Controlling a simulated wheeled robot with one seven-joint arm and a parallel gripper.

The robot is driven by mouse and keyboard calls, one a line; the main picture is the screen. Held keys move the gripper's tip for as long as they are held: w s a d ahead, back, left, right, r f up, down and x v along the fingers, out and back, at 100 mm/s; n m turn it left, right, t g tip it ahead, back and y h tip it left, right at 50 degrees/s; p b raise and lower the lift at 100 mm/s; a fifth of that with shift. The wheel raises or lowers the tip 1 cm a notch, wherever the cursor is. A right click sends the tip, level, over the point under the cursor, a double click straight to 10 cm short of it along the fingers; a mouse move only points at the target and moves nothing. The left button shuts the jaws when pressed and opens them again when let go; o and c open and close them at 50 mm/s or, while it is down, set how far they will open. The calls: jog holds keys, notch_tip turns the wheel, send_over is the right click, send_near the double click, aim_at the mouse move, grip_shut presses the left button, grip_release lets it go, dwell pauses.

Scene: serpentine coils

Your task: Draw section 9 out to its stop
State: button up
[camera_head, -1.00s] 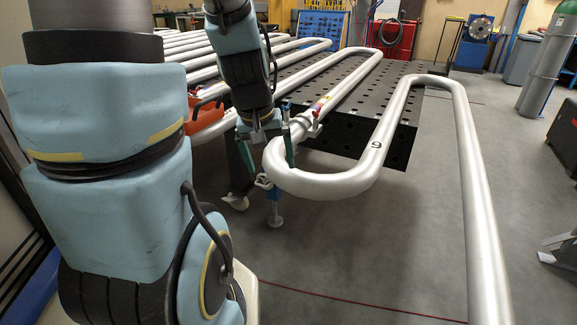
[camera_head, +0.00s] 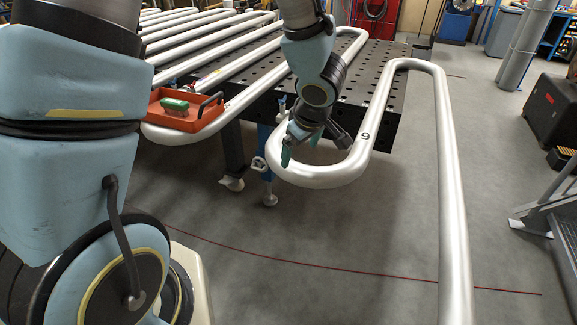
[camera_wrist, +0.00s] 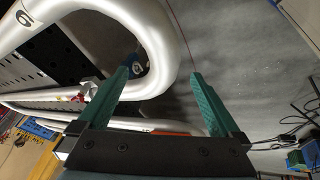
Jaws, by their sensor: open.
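Section 9 is a silver pipe loop marked 9 (camera_head: 366,135). Its near U-bend (camera_head: 322,177) juts past the table's front edge, and its long run (camera_head: 452,210) comes forward at the right. In the wrist view the number and the bend (camera_wrist: 160,40) show at upper left. My gripper (camera_head: 300,148) is at the left end of the bend, pointing down. In the wrist view its green fingers (camera_wrist: 160,72) are open and appear on either side of the bend's tube, one towards the inside and one outside. Whether they touch it I cannot tell.
A black perforated table (camera_head: 385,105) carries more silver coils (camera_head: 215,60) at left. A red tray (camera_head: 190,124) with a green item sits on the coils. Steps (camera_head: 550,215) and a black case (camera_head: 555,110) stand at right; the floor in front is clear.

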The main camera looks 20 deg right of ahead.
aim_at(296, 165)
jog(key=b+x, duration=0.2)
jog(key=x, duration=0.7)
jog(key=shift+w+f+b, duration=0.15)
jog(key=shift+f+b, duration=0.2)
jog(key=shift+b, duration=0.05)
grip_shut()
dwell(0.3)
